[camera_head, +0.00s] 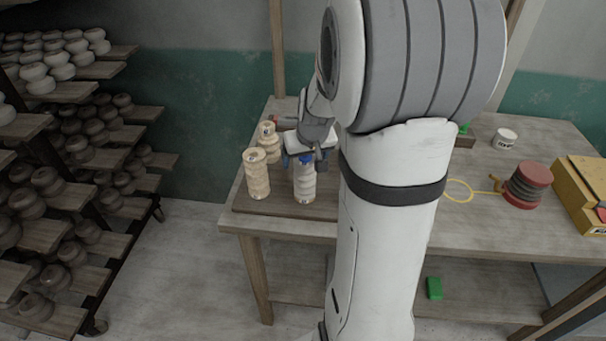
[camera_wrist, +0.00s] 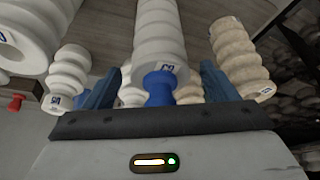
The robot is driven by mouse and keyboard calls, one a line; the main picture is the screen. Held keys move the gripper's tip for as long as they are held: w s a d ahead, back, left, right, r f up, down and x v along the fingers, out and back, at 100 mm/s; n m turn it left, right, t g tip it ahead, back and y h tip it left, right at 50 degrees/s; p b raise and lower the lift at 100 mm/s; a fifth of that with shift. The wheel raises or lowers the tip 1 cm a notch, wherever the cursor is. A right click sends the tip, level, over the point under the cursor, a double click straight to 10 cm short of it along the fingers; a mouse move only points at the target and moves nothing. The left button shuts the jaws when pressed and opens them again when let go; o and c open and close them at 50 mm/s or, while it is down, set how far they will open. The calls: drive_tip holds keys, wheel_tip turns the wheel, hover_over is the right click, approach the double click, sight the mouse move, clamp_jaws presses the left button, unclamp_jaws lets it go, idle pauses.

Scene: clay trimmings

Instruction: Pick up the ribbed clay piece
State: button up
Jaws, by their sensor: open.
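Several ribbed clay pieces stand together at the left end of the worktable. A pale one (camera_head: 304,186) with a blue knob is under my gripper (camera_head: 304,158); it also shows in the wrist view (camera_wrist: 160,38). There its blue knob lies between my two blue fingers, which stand apart on either side. My gripper is open; I cannot tell whether a finger touches the piece. A cream ribbed piece (camera_head: 256,173) stands to the left, with another (camera_head: 268,143) behind it. In the wrist view, a speckled piece (camera_wrist: 238,58) is right of the fingers and a white one (camera_wrist: 68,75) left.
The pieces stand on a wooden board (camera_head: 270,208) near the table's left edge. A white labelled pot (camera_head: 505,139), a red-ended spool (camera_head: 527,185) and a yellow box (camera_head: 582,195) are on the right. A loaded shelf rack (camera_head: 65,230) stands left, across a floor gap.

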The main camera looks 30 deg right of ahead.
drive_tip(key=shift+w+f, duration=0.15)
drive_tip(key=shift+f, duration=0.3)
clamp_jaws()
idle(0.7)
